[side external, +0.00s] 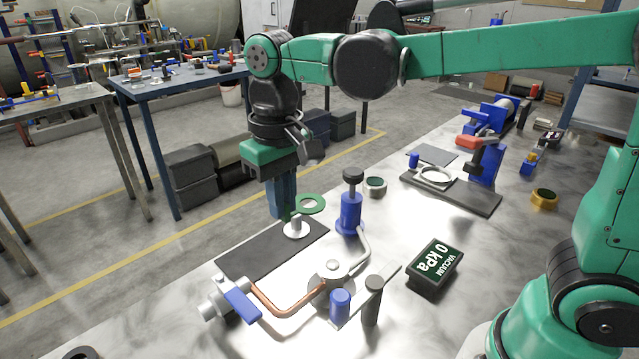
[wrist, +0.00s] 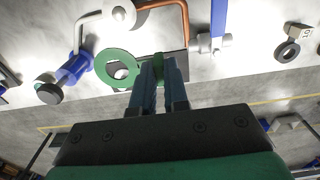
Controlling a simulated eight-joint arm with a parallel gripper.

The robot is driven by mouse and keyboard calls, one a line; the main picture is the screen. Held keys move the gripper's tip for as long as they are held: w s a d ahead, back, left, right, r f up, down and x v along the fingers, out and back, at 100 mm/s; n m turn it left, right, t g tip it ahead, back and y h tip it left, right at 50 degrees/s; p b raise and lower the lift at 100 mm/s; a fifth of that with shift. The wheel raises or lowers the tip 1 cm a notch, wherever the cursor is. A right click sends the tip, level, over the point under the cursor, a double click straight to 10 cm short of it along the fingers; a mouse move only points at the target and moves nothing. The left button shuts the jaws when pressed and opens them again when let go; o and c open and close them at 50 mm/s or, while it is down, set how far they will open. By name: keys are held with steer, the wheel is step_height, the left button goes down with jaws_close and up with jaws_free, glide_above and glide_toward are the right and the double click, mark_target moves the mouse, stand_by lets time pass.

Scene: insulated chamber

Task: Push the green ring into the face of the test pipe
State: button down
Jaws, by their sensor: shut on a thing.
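The green ring (side external: 310,204) is a flat washer shape just right of my gripper's fingertips in the side view. It also shows in the wrist view (wrist: 104,66), left of the fingers. My gripper (side external: 284,214) points down and is shut; a green part of the ring shows between the fingertips (wrist: 159,62). A white flanged stub (side external: 296,230) stands on the dark mat (side external: 250,259), close below the fingertips. I cannot tell whether ring and stub touch, or which piece is the test pipe. A copper pipe (side external: 283,310) runs to a round grey hub (side external: 333,285).
A blue valve with a black knob (side external: 351,211) stands right of the ring. A blue-handled fitting (side external: 240,304) is in front. A vacuum display (side external: 434,264) reads 0 kPa. A dark plate with a white ring (side external: 462,194) lies further back.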

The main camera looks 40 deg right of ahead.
steer(key=s+f, duration=0.1)
steer(key=s, duration=0.1)
steer(key=s+d+f, duration=0.1)
steer(key=shift+s+f, duration=0.2)
steer(key=shift+s, duration=0.2)
steer(key=shift+f, duration=2.9)
steer(key=shift+f, duration=0.85)
stand_by(0.6)
steer(key=c, duration=0.8)
jaws_free()
steer(key=shift+r, duration=2.85)
